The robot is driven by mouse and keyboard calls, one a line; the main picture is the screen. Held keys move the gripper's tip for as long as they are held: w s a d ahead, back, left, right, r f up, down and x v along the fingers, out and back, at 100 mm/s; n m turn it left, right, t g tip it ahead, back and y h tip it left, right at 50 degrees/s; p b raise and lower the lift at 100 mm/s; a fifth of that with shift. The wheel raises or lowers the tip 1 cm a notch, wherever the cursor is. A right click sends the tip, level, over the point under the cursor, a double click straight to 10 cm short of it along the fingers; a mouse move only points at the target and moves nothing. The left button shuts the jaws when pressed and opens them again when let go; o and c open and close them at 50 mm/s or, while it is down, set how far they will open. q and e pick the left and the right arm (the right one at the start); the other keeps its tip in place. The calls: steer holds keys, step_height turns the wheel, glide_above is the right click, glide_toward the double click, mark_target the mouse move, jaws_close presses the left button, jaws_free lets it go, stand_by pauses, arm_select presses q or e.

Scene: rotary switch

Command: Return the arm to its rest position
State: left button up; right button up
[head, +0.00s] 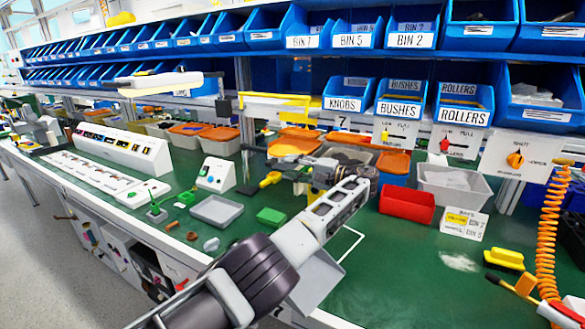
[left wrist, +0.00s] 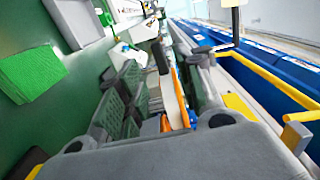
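My left arm (head: 315,220) reaches in from the bottom of the head view over the green bench. Its left gripper (head: 300,176) is above the bench, in front of the bins, and partly blends with the clutter behind it. In the left wrist view the gripper fingers (left wrist: 158,80) stand apart, with no held object visible between them. A rotary switch with an orange knob (head: 515,159) is on a white panel at the right, well clear of the gripper. Panels with a red knob (head: 445,145) and a yellow knob (head: 386,134) are left of it. My right gripper is not in view.
A red bin (head: 407,205) and a grey bin (head: 452,187) stand right of my gripper. A green block (head: 271,216) and a grey tray (head: 216,210) lie left of the arm. Blue bins (head: 350,96) line the back. An orange coiled hose (head: 549,235) hangs at far right.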

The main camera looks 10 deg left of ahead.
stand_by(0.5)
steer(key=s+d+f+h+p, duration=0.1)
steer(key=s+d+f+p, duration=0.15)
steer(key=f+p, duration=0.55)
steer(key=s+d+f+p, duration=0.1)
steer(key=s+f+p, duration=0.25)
steer(key=p, duration=0.75)
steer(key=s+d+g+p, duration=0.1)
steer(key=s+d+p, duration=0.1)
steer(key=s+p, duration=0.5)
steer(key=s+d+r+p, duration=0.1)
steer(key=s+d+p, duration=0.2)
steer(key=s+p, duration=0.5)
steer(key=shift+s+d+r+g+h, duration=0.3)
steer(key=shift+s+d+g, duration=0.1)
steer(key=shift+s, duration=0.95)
